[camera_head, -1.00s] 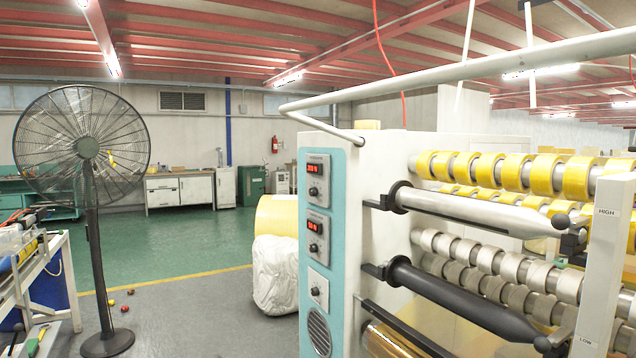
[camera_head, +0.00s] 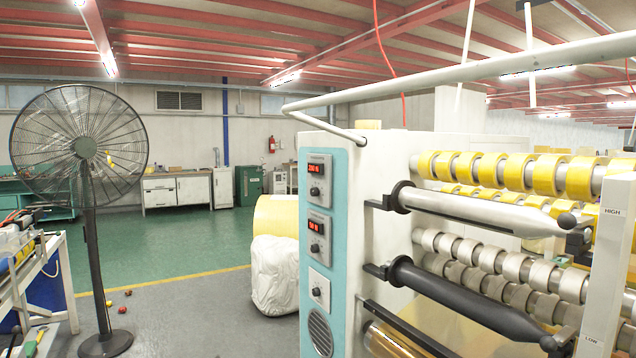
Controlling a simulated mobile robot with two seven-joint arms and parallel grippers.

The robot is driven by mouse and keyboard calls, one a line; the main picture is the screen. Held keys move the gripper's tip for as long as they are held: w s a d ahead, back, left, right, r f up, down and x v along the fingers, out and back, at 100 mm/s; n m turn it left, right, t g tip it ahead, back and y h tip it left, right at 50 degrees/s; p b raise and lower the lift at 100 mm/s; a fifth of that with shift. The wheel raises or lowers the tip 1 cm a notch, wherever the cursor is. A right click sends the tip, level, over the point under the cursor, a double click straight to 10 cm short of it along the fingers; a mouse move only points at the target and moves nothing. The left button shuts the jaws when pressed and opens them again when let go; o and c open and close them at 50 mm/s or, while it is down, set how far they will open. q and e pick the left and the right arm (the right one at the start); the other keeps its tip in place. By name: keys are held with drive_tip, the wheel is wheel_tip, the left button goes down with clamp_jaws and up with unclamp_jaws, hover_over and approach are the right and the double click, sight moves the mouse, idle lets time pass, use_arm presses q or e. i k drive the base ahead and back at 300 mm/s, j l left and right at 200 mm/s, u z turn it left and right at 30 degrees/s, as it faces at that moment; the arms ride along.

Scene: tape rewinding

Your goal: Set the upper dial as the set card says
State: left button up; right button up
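The tape machine's light blue control panel (camera_head: 319,250) faces me right of the middle. Its upper dial (camera_head: 315,191) is a dark knob under a red lit display (camera_head: 315,168), whose digits are too small to read surely. A lower dial (camera_head: 315,249) sits under a second red display (camera_head: 316,227). A third small knob (camera_head: 316,291) is below on a white plate. I cannot make out a set card. Neither of my grippers is in view.
A black pedestal fan (camera_head: 84,145) stands at left, beside a cluttered bench (camera_head: 45,265). A white covered bundle (camera_head: 274,275) stands just left of the machine. Winding shafts (camera_head: 470,210) stick out at right. Grey floor (camera_head: 200,310) lies open between fan and machine.

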sight(314, 192)
drive_tip(key=i+j+u, duration=0.35)
drive_tip(key=i, duration=0.25)
drive_tip(key=i+j+u, duration=0.3)
drive_tip(key=i, duration=0.35)
drive_tip(key=i+u, duration=0.35)
drive_tip(key=i, duration=0.3)
drive_tip(key=i+j+z, duration=0.1)
drive_tip(key=i+z, duration=0.15)
drive_tip(key=i, duration=0.35)
drive_tip(key=i+j+z, duration=0.25)
drive_tip(key=i, duration=0.35)
drive_tip(key=i+j+z, duration=0.15)
drive_tip(key=i+z, duration=0.15)
drive_tip(key=z, duration=0.2)
drive_tip(key=i+j+z, duration=0.2)
drive_tip(key=z, duration=0.3)
drive_tip(key=i+j+z, duration=0.25)
drive_tip(key=j+z, duration=0.25)
drive_tip(key=i+j+z, duration=0.15)
drive_tip(key=z, duration=0.3)
drive_tip(key=j, duration=0.1)
